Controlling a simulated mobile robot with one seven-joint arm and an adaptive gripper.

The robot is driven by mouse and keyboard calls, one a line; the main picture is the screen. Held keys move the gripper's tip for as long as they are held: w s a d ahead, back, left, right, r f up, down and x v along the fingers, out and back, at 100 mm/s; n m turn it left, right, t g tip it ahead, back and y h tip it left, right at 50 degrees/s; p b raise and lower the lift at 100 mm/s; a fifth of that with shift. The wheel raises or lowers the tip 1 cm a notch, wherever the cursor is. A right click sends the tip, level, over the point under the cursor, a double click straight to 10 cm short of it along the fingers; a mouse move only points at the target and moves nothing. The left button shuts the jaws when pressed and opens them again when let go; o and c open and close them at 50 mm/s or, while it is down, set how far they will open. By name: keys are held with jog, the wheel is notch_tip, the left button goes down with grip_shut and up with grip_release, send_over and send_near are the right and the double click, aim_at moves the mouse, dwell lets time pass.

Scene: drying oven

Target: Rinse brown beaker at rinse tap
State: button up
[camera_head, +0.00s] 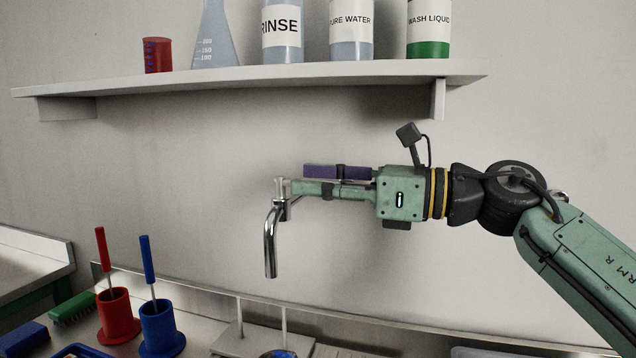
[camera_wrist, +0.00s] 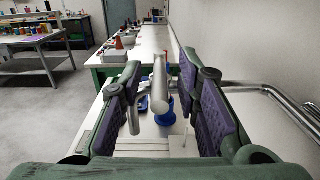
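The chrome tap (camera_head: 270,240) has its curved spout hanging down below the shelf in the head view. My gripper (camera_head: 284,187) reaches in from the right, level, with its fingertips at the top of the tap. In the wrist view the fingers of my gripper (camera_wrist: 160,72) stand apart with purple pads, and an upright metal rod (camera_wrist: 160,92), apparently the tap's lever, shows between them with gaps on both sides. I cannot tell whether it touches a pad. No brown beaker can be made out in either view.
A shelf (camera_head: 250,80) above holds a red beaker (camera_head: 157,55), a flask (camera_head: 215,40) and labelled bottles (camera_head: 282,35). Below left stand a red holder (camera_head: 117,315) and a blue holder (camera_head: 160,325) with brushes. Chrome pipes (camera_wrist: 290,105) run at the right of the wrist view.

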grip_shut()
dwell(0.7)
